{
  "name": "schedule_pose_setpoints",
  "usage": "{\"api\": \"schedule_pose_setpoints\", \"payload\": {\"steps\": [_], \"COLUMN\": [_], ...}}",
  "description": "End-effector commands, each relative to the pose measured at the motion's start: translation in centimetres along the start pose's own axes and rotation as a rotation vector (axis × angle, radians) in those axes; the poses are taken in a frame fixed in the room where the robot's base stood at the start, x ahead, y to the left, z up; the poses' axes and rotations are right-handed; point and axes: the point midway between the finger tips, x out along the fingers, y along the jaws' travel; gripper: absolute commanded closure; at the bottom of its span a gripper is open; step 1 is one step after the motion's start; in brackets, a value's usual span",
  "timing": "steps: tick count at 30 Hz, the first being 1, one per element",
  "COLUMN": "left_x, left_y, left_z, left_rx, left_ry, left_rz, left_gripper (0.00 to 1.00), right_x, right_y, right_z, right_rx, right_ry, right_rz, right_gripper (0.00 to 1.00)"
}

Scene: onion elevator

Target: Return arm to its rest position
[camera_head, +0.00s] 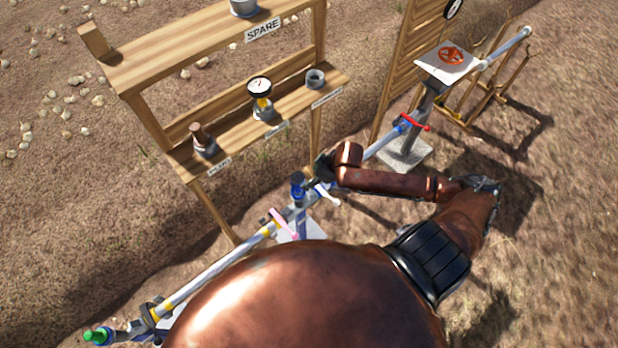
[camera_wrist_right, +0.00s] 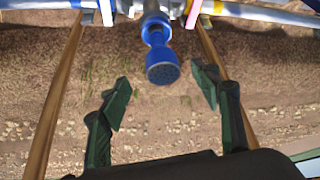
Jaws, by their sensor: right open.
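My right arm, copper-brown, comes up from the bottom of the head view, bends at the elbow at right and reaches back left to the pipe line. Its gripper (camera_head: 323,168) is near the pipe and partly hidden by the wrist. In the right wrist view the two dark green fingers of this gripper (camera_wrist_right: 163,95) are wide apart with nothing held between them. A blue fitting (camera_wrist_right: 162,65) with a round end shows between and beyond the fingertips; contact with it is not visible. My left gripper is not in view.
A wooden shelf (camera_head: 215,58) marked SPARE holds a gauge (camera_head: 260,88) and other parts. The grey pipe (camera_head: 215,273) carries blue fittings, pink, white and red (camera_head: 413,122) handles, and a green end (camera_head: 96,336). A white plate (camera_head: 434,66) stands back right. Open dirt lies at right.

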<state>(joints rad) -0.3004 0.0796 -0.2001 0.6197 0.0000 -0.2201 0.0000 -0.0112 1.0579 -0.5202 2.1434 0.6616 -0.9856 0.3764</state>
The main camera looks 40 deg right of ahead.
Motion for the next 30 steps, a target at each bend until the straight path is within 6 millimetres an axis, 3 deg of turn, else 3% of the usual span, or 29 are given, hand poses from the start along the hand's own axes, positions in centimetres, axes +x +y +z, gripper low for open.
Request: {"api": "schedule_pose_setpoints", "payload": {"steps": [17,24,30], "left_x": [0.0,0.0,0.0], "left_y": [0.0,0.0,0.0], "left_z": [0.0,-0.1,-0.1], "left_rx": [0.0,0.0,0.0], "left_ry": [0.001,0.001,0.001], "left_rz": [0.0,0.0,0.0], "left_gripper": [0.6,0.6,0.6], "right_x": [0.1,0.3,-1.7], "right_y": [-0.4,-5.5,-8.1], "right_z": [0.1,1.9,5.5], "right_rx": [0.0,0.011,0.092], "right_ry": [0.002,0.018,0.003], "right_rz": [-0.004,-0.011,0.055], "right_gripper": [0.42,0.42,0.42]}}
